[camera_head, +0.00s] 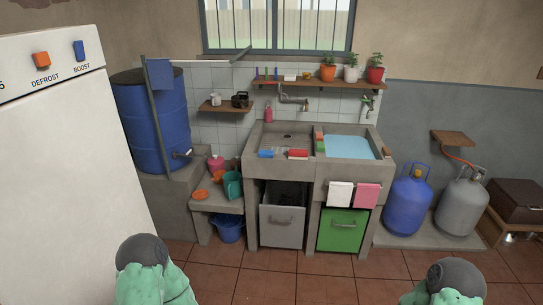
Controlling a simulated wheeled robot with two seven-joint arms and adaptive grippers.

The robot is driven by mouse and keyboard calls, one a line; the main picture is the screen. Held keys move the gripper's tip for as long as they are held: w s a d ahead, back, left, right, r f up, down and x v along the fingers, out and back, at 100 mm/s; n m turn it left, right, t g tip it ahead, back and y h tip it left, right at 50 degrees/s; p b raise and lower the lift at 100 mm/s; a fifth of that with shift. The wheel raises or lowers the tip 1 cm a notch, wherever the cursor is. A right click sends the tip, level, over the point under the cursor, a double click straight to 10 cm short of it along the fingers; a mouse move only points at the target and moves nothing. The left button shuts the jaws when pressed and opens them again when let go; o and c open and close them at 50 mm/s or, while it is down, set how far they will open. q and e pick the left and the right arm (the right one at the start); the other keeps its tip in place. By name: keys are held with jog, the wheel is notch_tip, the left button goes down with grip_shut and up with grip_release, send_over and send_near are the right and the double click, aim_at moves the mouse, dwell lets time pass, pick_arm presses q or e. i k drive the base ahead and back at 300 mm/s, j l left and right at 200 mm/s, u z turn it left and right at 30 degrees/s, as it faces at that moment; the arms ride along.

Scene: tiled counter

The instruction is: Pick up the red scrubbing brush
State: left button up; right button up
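A small red block-shaped item (298,154), which looks like the red scrubbing brush, lies on the front part of the concrete sink's (255,160) left side. Green arm parts of mine with dark caps show at the bottom edge, far in front of the sink. Neither gripper is in view.
The sink's right basin (348,147) holds water. Cloths (340,194) hang over its front. A white appliance (60,170) stands at left. A blue barrel (155,125) and gas cylinders (407,205) flank the sink. Tiled floor (300,285) before it is clear.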

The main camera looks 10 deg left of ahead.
aim_at(294, 154)
jog(key=i+l+u, duration=0.2)
jog(key=i, duration=0.25)
jog(key=i+l+u, duration=0.2)
jog(key=i, duration=0.25)
jog(key=i+l+u, duration=0.2)
jog(key=i, duration=0.25)
